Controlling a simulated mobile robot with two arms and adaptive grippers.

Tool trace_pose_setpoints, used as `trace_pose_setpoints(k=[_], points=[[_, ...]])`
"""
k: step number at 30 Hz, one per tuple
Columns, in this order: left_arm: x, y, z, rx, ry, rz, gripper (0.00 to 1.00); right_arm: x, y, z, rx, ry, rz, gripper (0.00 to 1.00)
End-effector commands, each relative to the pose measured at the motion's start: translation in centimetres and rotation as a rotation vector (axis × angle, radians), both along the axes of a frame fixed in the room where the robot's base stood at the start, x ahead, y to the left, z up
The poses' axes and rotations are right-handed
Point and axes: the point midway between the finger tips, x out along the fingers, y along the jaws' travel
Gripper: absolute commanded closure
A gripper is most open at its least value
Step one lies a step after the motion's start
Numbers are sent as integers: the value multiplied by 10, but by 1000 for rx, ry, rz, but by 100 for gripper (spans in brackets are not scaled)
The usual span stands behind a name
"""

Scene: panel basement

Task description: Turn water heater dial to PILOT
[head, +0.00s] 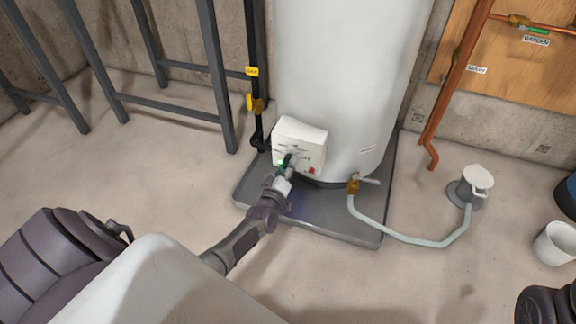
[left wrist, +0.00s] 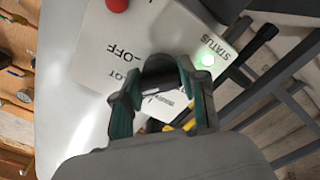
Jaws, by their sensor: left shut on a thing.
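The white control box (head: 300,138) of the water heater (head: 345,75) sits low on the tank's front. My left gripper (head: 286,165) is at the box's face, shut on the dial (left wrist: 160,66), which shows as a dark rounded part between the fingers (left wrist: 158,86) in the left wrist view. The labels "OFF" (left wrist: 126,53) and a partly covered one ending in "OT" stand beside the dial, upside down in that view. The dial's pointer is hidden, so I cannot tell its setting. The green status light (left wrist: 208,60) is lit. My right gripper is not in view.
A red button (head: 311,171) is close to the gripper on the box. The heater stands in a grey drain pan (head: 330,227). A drain valve (head: 353,186) with a pale hose (head: 415,241) lies to the right. A black gas pipe (head: 254,60) and grey metal frame (head: 217,75) stand left.

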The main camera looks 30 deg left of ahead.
Motion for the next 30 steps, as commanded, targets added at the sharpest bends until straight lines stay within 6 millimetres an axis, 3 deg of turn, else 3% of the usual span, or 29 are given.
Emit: trace_pose_setpoints(k=[10, 11, 15, 25, 30], points=[[0, -1, -1, 1, 2, -2, 93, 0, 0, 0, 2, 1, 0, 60], [0, -1, -1, 0, 2, -2, 53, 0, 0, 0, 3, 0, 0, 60], [0, -1, -1, 0, 1, -2, 33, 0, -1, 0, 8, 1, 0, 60], [-3, -1, -1, 0, 2, -1, 33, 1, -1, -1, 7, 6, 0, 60], [-26, -7, -2, -3, 3, -1, 33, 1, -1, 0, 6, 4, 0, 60]])
